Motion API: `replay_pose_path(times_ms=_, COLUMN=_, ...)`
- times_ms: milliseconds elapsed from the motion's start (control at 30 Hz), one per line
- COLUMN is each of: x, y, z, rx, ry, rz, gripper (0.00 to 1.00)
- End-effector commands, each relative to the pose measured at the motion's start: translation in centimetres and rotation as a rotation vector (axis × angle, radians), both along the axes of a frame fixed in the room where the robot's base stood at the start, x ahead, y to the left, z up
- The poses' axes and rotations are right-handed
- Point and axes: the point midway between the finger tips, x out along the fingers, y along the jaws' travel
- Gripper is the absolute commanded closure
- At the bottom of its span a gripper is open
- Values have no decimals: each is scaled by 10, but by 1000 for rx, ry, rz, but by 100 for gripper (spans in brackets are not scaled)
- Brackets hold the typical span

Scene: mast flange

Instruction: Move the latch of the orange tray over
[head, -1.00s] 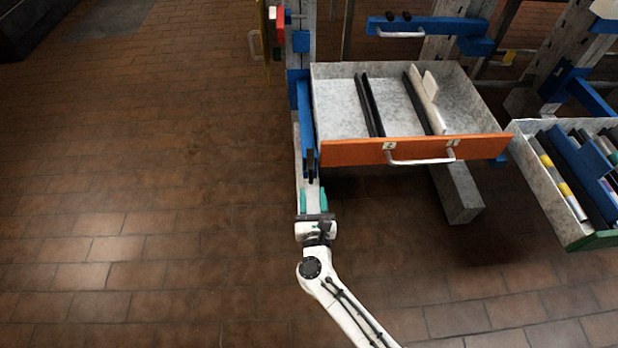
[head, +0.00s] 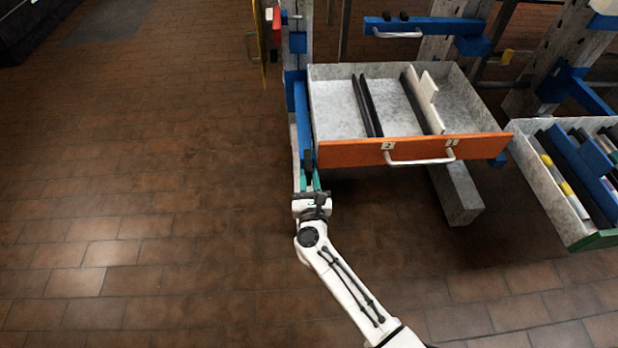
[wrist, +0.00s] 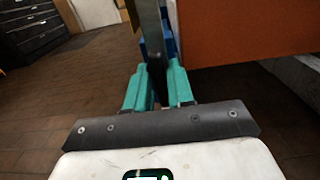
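The orange tray (head: 350,152) is a grey drawer with an orange front, on the right of the head view. Its front fills the upper right of the wrist view (wrist: 245,30). The latch (head: 309,158) is a dark upright piece at the tray's left front corner, by the blue side rail (head: 303,110). In the wrist view the dark latch (wrist: 152,35) runs down between the teal fingers. My gripper (head: 309,178) is just in front of the latch, its fingers apart on either side of it (wrist: 158,78). I cannot tell whether either finger touches it.
A white bar handle (head: 420,160) sticks out from the orange front. A green-fronted tray (head: 560,205) stands at the right, and a blue tray (head: 430,25) is above. The tiled floor to the left is clear.

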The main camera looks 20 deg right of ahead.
Motion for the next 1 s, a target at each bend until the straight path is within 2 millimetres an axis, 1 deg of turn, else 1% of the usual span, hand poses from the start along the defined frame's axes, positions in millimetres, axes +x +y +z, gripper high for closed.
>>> replay_pose_path(times_ms=33, x=0, y=0, z=0, rx=0, ry=0, rz=0, gripper=83)
replay_pose_path(times_ms=200, x=0, y=0, z=0, rx=0, ry=0, rz=0, gripper=99)
replay_pose_path(times_ms=233, x=0, y=0, z=0, rx=0, ry=0, rz=0, gripper=100)
replay_pose_path(times_ms=767, x=1, y=0, z=0, rx=4, ry=-2, rz=1, gripper=100)
replay_pose_path(times_ms=1000, x=1, y=-1, z=0, rx=51, ry=-19, rz=1, gripper=100)
